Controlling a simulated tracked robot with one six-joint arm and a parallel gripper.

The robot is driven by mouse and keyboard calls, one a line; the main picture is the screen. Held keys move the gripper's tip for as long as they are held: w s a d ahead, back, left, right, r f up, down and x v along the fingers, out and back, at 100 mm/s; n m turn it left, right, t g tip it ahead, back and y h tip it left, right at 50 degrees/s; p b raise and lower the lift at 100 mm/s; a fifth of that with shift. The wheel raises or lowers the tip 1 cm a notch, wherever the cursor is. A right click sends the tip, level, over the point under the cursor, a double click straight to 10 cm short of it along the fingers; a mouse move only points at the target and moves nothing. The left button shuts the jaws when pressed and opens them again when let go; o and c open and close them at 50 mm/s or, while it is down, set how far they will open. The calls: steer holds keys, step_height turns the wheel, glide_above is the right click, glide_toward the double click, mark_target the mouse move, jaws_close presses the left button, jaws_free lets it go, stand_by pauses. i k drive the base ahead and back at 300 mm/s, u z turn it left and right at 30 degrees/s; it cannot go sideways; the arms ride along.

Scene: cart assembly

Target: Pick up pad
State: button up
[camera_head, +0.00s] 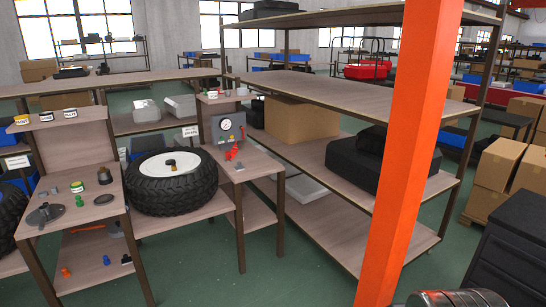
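I cannot pick out the pad with certainty. Several small parts lie on the left workbench (95,212): a dark flat disc (46,214) with a piece standing on it, a grey cylinder (77,187), a green part (81,201), a dark round part (105,176) and a flat grey piece (104,199). They are too small to name surely. My gripper's fingers do not show in this view.
A wheel (172,182) lies between the left bench and a gauge station (228,126) with a red part. A wooden shelf unit (335,85) holds cardboard and black cases. Cardboard boxes (497,165) stand right. An orange upright blocks part of the view. Green floor (290,270) is clear.

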mark_target(238, 168)
steer(key=u, duration=0.25)
steer(key=i, duration=1.6)
steer(key=u, duration=0.7)
steer(key=i, duration=2)
steer(key=u, duration=0.3)
